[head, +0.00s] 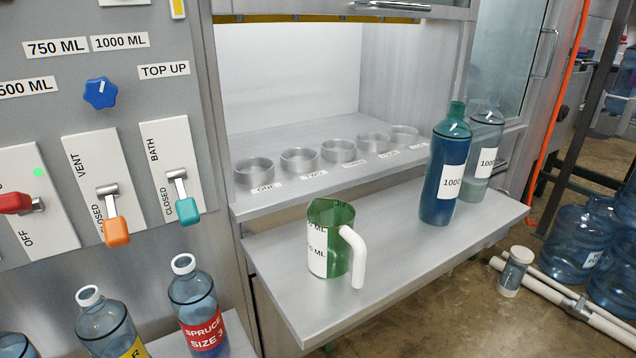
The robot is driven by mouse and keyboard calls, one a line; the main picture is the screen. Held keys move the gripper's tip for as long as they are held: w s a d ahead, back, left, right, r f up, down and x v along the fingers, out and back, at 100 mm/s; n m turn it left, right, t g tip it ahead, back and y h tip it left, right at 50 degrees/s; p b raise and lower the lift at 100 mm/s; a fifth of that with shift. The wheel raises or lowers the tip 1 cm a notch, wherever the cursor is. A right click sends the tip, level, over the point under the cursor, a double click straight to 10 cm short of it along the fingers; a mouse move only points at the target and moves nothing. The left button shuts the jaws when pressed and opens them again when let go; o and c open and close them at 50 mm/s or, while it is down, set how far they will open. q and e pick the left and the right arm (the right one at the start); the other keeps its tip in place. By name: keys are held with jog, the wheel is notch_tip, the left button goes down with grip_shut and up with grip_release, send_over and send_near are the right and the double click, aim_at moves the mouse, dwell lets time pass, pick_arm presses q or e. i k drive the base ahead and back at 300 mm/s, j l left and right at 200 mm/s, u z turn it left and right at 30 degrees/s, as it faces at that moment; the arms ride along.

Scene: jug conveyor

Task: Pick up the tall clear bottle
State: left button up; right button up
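A tall clear bottle (487,135) with a white label reading "100…" stands upright at the far right of the metal shelf in the head view. A tall teal-blue bottle (439,205) with a white "1000" label stands in front of it and to its left. The blue bottle hides part of the clear bottle's left side. Clear bottles with white caps also stand at the lower left, one with a red "SPRUCE SIZE 3" label (201,331) and one with a yellow label (100,325). Neither of my grippers is in view.
A green jug (328,225) with a white handle stands on the shelf (395,262), left of the bottles. Several metal ring holders (298,161) line the ledge behind. A lever panel (98,190) is at left.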

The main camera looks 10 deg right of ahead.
aim_at(487, 123)
jog(key=z, duration=1.25)
